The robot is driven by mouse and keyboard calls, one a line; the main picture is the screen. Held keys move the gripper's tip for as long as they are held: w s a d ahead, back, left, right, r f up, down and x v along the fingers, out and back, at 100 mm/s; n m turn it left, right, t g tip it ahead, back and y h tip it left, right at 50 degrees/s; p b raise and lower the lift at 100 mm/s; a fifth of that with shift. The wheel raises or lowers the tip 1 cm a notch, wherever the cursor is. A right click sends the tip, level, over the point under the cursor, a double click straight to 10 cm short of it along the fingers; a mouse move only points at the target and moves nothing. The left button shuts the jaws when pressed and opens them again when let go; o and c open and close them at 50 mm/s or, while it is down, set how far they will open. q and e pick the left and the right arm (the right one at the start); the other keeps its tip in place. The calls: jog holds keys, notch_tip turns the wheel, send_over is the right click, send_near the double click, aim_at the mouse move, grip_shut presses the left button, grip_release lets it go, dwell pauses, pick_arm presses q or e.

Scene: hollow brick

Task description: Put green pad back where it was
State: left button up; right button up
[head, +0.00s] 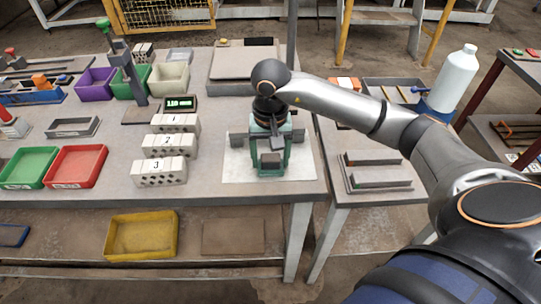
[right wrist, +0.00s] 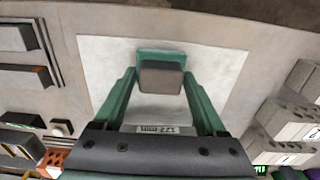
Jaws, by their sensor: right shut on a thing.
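My right gripper (head: 270,160) points down over a pale square sheet (head: 240,168) near the bench's front edge. In the right wrist view its green fingers (right wrist: 160,84) close on a small block with a brown-grey face (right wrist: 160,78) and a green edge (right wrist: 160,56). I take this to be the green pad, though the green fingers make its outline hard to separate. The pale sheet (right wrist: 100,70) lies behind it in that view. I cannot tell whether the block touches the sheet. My left gripper is not in view.
Hollow bricks numbered 1 (head: 175,123), 2 (head: 165,146) and 3 (head: 158,172) stand left of the sheet, near a small display (head: 180,103). A grey slab (head: 243,65) lies behind. Green (head: 28,168) and red (head: 76,166) trays lie left. A white bottle (head: 455,75) stands right.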

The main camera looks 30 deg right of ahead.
aim_at(271, 154)
jog(key=shift+f, duration=0.15)
jog(key=o, duration=1.2)
jog(key=shift+o, duration=0.2)
jog(key=shift+r, duration=0.35)
notch_tip(271, 154, up, 12)
jog(key=shift+f, duration=0.15)
